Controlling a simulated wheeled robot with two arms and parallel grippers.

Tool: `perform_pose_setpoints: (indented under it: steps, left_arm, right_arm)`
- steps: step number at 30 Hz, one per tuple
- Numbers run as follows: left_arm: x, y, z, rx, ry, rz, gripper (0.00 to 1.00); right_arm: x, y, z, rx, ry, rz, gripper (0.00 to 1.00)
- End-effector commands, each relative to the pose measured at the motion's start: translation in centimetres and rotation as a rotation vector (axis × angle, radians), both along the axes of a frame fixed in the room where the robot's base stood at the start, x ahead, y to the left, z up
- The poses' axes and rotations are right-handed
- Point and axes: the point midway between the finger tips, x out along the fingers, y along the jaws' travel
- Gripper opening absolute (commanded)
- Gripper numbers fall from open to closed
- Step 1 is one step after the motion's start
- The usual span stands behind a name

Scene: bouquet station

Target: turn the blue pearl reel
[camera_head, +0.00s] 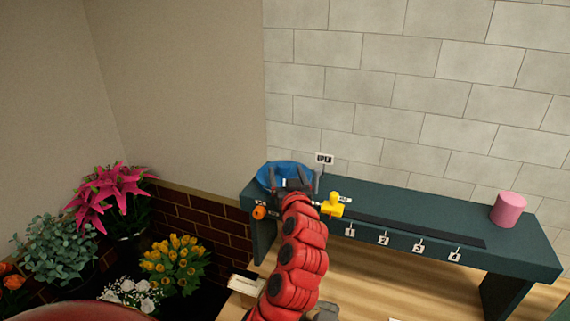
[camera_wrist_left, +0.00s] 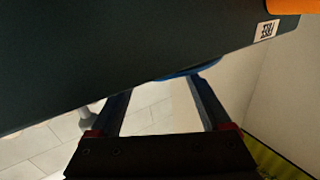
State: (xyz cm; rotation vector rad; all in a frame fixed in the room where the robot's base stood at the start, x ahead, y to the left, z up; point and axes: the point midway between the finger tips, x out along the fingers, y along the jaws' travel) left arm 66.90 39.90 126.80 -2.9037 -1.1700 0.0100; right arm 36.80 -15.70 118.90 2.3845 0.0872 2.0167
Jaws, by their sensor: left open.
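A round blue thing (camera_head: 270,176), which looks like the blue reel, sits at the left end of the dark teal bench shelf (camera_head: 405,205). My left gripper (camera_head: 292,184) is at its near side and covers part of it; I cannot tell whether they touch. In the left wrist view the gripper (camera_wrist_left: 162,90) is open, with nothing visible between its fingers. A thin blue edge (camera_wrist_left: 178,75) shows just beyond the fingertips, mostly hidden by the dark shelf (camera_wrist_left: 120,50). No pearls can be made out. My right gripper is not in view.
An orange knob (camera_head: 259,212) and a yellow fitting (camera_head: 333,205) are close to the left gripper. A small sign (camera_head: 324,159) stands behind. A pink cylinder (camera_head: 508,209) stands at the shelf's right end. Flowers, including yellow tulips (camera_head: 175,262), fill the lower left.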

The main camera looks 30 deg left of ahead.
Motion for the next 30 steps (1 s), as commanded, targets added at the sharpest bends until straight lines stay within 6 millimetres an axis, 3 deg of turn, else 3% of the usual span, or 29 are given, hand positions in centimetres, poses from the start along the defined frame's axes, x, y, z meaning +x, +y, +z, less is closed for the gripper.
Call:
perform_pose_setpoints:
  steps: [6, 17, 30]
  left_arm:
    - [1.5, 1.4, 0.1, 0.0, 0.0, 0.001, 0.81]
    - [1.7, 1.6, 0.0, 0.0, -0.001, -0.001, 0.79]
    - [1.7, 1.6, 0.0, 0.001, -0.001, -0.001, 0.0]
  right_arm:
    - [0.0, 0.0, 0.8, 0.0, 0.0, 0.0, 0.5]
    - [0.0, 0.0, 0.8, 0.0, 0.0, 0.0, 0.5]
    - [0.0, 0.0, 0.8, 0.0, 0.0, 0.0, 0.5]
